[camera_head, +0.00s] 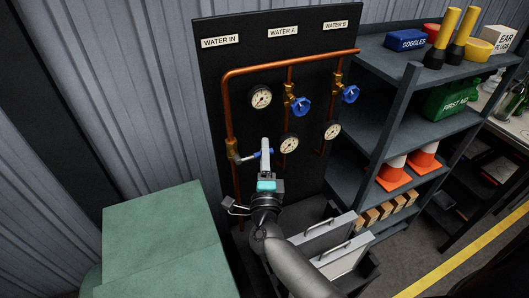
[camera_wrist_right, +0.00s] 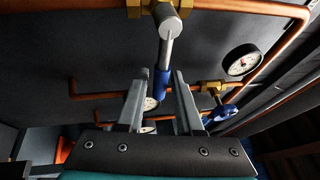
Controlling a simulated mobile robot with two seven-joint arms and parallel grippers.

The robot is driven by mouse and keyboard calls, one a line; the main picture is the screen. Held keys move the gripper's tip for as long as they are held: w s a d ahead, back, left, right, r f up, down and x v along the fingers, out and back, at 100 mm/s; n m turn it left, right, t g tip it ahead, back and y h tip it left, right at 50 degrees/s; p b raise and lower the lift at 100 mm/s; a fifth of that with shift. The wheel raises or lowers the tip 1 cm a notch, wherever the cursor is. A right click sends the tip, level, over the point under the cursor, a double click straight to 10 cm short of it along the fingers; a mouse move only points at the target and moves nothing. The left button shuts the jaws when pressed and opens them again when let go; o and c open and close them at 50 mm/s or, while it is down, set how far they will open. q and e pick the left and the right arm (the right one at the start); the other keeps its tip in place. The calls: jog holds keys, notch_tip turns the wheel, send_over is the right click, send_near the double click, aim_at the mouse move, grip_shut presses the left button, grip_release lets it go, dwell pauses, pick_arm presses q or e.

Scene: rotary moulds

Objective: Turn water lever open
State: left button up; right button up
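The water lever has a grey metal shaft and a blue grip (camera_head: 257,154). It sticks out to the right from a brass valve (camera_head: 232,147) on the left copper pipe, under the "WATER IN" label. In the right wrist view the lever's blue grip (camera_wrist_right: 162,84) lies between my fingers in the picture, with a gap on each side. My right gripper (camera_head: 266,145) is at the lever and partly covers its grip. In the right wrist view my right gripper (camera_wrist_right: 159,79) is open. Contact with the lever cannot be told. My left gripper is not in view.
The dark board (camera_head: 215,72) carries copper pipes, several gauges and two blue valve wheels (camera_head: 301,106) (camera_head: 350,94). A shelf (camera_head: 392,120) with cones and boxes stands right. A green box (camera_head: 160,235) stands at lower left. Grey drawers (camera_head: 325,238) stand below the board.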

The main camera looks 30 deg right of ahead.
grip_shut()
dwell(1.1)
